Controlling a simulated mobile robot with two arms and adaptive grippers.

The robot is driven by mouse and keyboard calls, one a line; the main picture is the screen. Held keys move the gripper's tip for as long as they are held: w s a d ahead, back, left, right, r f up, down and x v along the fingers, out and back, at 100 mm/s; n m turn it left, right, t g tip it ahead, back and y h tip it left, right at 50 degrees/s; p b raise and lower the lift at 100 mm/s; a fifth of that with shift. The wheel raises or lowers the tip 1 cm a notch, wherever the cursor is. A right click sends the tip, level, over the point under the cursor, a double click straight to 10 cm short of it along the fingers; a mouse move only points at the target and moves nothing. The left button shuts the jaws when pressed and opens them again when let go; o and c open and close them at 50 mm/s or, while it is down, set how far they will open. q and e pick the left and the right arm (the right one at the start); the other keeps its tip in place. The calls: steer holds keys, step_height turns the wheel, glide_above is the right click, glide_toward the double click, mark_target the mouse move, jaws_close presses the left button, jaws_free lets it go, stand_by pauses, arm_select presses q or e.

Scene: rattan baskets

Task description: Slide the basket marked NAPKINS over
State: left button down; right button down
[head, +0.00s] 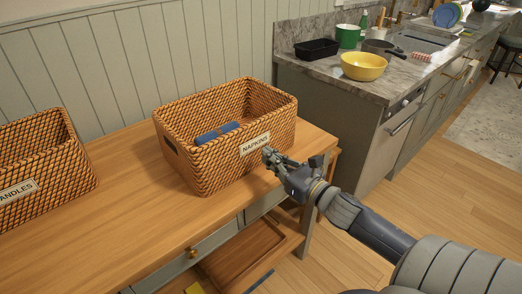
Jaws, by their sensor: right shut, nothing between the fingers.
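The NAPKINS basket (208,171) is an orange-brown rattan box with a white label (255,144) on its front wall. It stands upright near the right end of the wooden table (120,225). A blue rolled item (216,133) lies inside it. My right gripper (268,154) is shut and empty, at the right part of the basket's front wall, just right of and below the label. I cannot tell whether its fingertips touch the wall. My left gripper is not in view.
A second rattan basket (70,168), its label reading "ANDLES", stands at the left with bare tabletop between the two. A counter (400,78) with a yellow bowl (363,66), a black container (317,49) and a green pot (347,36) is behind right. A panelled wall backs the table.

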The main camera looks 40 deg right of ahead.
mark_target(254, 146)
steer(key=shift+w+a+p, duration=0.2)
steer(key=shift+w+p, duration=0.1)
steer(key=shift+w, duration=1.7)
steer(key=shift+w, duration=0.1)
